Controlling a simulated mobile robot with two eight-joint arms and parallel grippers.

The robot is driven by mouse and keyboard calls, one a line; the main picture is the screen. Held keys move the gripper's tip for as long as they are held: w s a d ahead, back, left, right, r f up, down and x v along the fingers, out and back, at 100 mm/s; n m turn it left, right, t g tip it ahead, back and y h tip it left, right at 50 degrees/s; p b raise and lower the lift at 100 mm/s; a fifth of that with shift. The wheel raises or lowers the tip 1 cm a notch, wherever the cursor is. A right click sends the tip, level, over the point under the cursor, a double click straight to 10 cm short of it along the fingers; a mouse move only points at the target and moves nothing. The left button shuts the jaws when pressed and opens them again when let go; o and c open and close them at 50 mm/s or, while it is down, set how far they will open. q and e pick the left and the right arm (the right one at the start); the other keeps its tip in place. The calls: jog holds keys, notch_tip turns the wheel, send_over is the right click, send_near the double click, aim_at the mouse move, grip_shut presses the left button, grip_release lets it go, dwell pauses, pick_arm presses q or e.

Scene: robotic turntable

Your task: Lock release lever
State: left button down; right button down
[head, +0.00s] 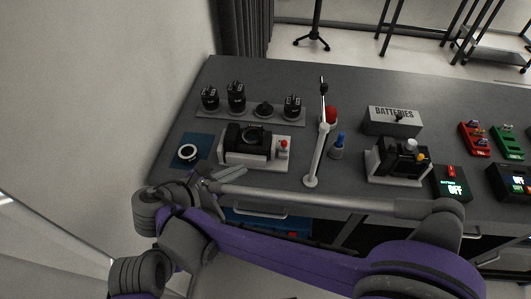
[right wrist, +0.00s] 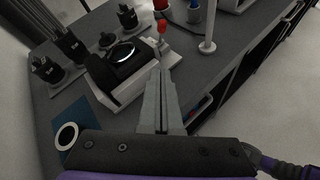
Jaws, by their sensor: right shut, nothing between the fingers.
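A black camera body (head: 236,135) with an open round mount sits on a white base (head: 230,160) at the left of the table. A small lever with a red knob (head: 284,144) stands at the base's right end. The red knob (right wrist: 162,26) and the camera body (right wrist: 119,63) also show in the right wrist view. My right gripper (head: 243,174) is at the base's front side; in the right wrist view its shut, empty fingers (right wrist: 161,75) point toward the base, below the red knob. Contact with the base cannot be told. My left gripper is not in view.
Several black lenses (head: 236,95) stand on a grey rack behind the camera. A white ring (head: 187,152) lies on a blue mat at left. A white post arm (head: 317,155) and a blue bottle (head: 337,149) stand right of the base. A second device (head: 398,160) is farther right.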

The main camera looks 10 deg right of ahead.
aim_at(284, 146)
jog(key=x, duration=0.9)
jog(key=shift+d, duration=0.1)
jog(key=d, duration=0.1)
jog(key=w+d, duration=0.1)
jog(key=d, duration=0.1)
jog(key=shift+w+r+p, duration=0.3)
jog(key=shift+w, duration=0.1)
jog(key=shift+w+d+r, duration=0.1)
jog(key=shift+w+d, duration=0.15)
jog(key=shift+d, duration=0.15)
jog(key=shift+r, duration=0.1)
jog(key=shift+w+r+g+p, duration=0.1)
jog(key=shift+w+g+p, duration=0.05)
jog(key=shift+g+p, duration=0.15)
